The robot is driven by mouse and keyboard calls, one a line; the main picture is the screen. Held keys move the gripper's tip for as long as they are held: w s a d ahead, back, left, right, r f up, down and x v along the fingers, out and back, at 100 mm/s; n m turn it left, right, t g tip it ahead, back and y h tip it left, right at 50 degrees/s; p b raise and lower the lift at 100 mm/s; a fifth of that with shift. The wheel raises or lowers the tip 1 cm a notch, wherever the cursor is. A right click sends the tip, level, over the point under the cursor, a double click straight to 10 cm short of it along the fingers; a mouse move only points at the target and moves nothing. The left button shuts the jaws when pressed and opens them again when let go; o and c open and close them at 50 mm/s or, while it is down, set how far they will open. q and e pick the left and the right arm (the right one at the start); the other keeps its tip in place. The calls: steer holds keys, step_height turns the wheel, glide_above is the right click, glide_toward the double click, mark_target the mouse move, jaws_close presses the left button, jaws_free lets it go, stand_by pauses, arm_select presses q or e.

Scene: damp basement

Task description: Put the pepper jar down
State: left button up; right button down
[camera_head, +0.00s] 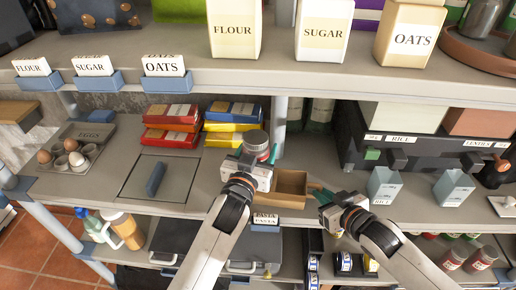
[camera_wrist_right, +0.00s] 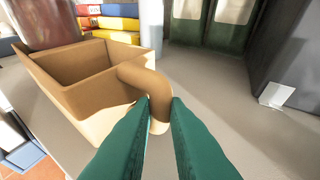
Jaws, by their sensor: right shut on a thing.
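The pepper jar (camera_head: 257,141), reddish with a grey lid, is upright at my left gripper (camera_head: 266,155), just left of a small open brown box (camera_head: 291,186). One teal finger shows at the jar's right side; the other is hidden. The jar's label cannot be read. In the right wrist view the jar (camera_wrist_right: 45,22) stands beyond the box's far left corner; its base is hidden by the box. My right gripper (camera_head: 325,200) is shut on the box's curved handle (camera_wrist_right: 150,85), with both teal fingertips (camera_wrist_right: 160,103) at it. The box (camera_wrist_right: 75,80) looks empty.
Red, yellow and blue packets (camera_head: 172,125) lie behind the jar. A square lid (camera_head: 160,179) and an egg tray (camera_head: 75,150) are to the left. Carton holders (camera_head: 384,185) stand to the right. The upper shelf (camera_head: 300,75) overhangs behind.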

arm_select(q)
steer(key=o, duration=1.4)
steer(key=shift+f, duration=0.1)
steer(key=shift+r, duration=0.3)
steer(key=v, duration=1.2)
steer(key=shift+s, duration=0.1)
arm_select(e)
steer(key=c, duration=1.3)
jaws_free()
steer(key=shift+c, duration=0.2)
